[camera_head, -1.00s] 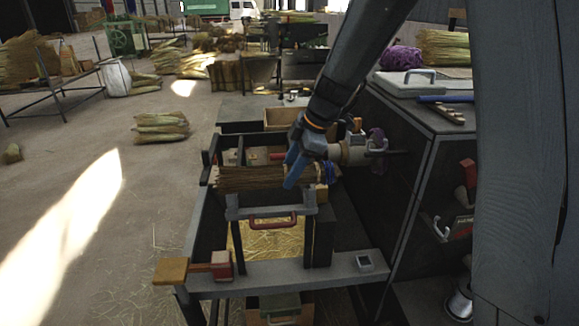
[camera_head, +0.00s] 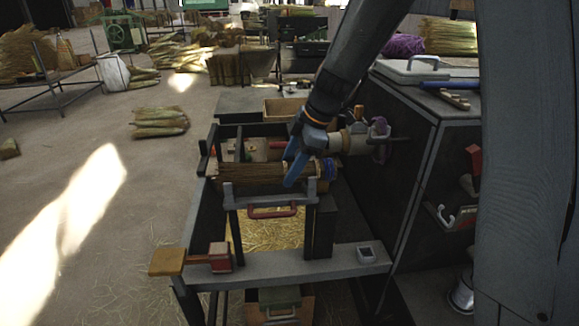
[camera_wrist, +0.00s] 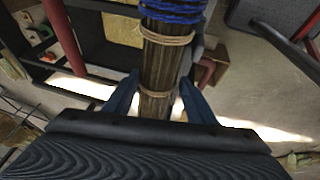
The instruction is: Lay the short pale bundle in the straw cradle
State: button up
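A short brown straw bundle (camera_head: 257,173) lies crosswise at the black bench frame, with blue cord round its right end. My gripper (camera_head: 293,172) comes down over its right part. In the wrist view the bundle (camera_wrist: 160,65) passes between the two blue fingers (camera_wrist: 160,80), which sit close on both sides. It shows tan bands and blue cord there. I cannot tell whether the bundle rests on the frame's posts or is just clear. Below it, the bench bay holds loose yellow straw (camera_head: 270,232) behind a red handle (camera_head: 273,211).
A clamp-like fixture (camera_head: 357,141) stands right of my gripper. A red block (camera_head: 220,257) and a wooden block (camera_head: 166,262) are at the bench's front left. A dark cabinet (camera_head: 405,170) closes off the right. Pale bundles (camera_head: 160,121) lie on the open floor at left.

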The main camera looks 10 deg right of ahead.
jog(key=shift+o, duration=0.9)
jog(key=b+v, duration=0.2)
jog(key=v, duration=0.5)
jog(key=shift+r, duration=0.35)
jog(key=shift+s+d, duration=0.1)
jog(key=shift+d, duration=0.05)
